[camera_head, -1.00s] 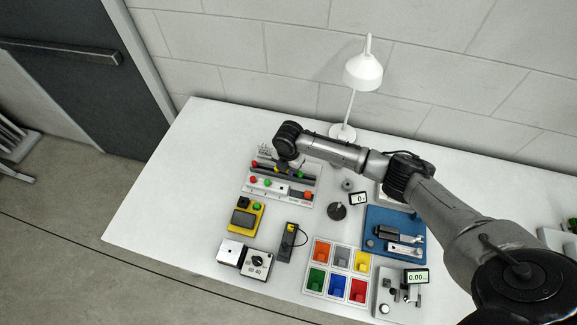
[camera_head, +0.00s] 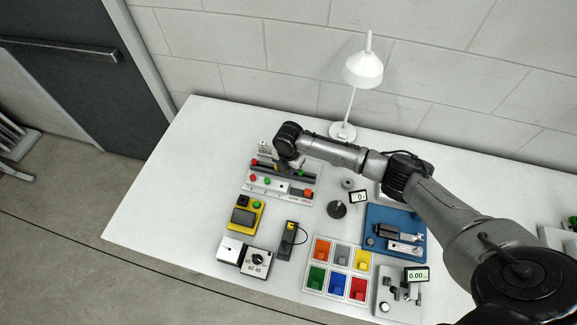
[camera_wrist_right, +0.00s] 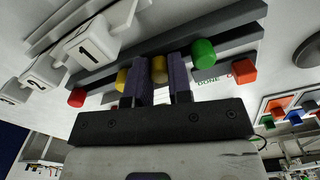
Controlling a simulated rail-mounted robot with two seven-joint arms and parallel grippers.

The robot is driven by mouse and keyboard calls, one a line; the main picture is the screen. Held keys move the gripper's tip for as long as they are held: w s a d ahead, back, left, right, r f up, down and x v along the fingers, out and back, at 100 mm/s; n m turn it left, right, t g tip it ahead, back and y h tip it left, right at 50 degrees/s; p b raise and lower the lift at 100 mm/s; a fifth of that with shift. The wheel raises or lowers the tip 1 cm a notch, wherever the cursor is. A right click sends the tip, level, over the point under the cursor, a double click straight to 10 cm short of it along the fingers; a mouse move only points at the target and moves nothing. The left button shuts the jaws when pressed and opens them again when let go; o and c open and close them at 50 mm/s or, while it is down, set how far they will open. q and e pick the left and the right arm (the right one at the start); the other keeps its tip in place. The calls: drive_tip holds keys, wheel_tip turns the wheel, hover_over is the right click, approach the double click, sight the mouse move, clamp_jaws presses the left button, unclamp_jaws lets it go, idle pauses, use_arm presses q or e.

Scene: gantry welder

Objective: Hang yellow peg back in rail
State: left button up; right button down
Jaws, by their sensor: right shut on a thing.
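My right gripper (camera_wrist_right: 162,80) is shut on the yellow peg (camera_wrist_right: 160,68), whose rounded end shows between the two dark fingers in the right wrist view. The peg lies over or against the dark grey rail (camera_wrist_right: 228,24); I cannot tell whether it is seated. A second yellow piece (camera_wrist_right: 122,80) shows just left of the fingers. A green peg (camera_wrist_right: 203,52) is to the right and a red peg (camera_wrist_right: 77,97) to the left. In the head view my right gripper (camera_head: 291,160) is over the rail board (camera_head: 249,193) and hides part of it. My left gripper is not in view.
White numbered blocks (camera_wrist_right: 86,41) stand beside the rail, and an orange-red block (camera_wrist_right: 243,72) is at its right end. The lamp (camera_head: 362,70) stands behind the arm. The colored bin tray (camera_head: 310,268) and blue fixture (camera_head: 372,218) are nearby. The table's left side is clear.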

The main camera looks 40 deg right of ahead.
idle(0.4)
drive_tip(key=shift+p, duration=0.35)
drive_tip(key=c, duration=1)
unclamp_jaws()
drive_tip(key=shift+o, duration=0.2)
drive_tip(key=shift+r, duration=0.45)
wheel_tip(320, 180, up, 13)
drive_tip(key=p, duration=0.1)
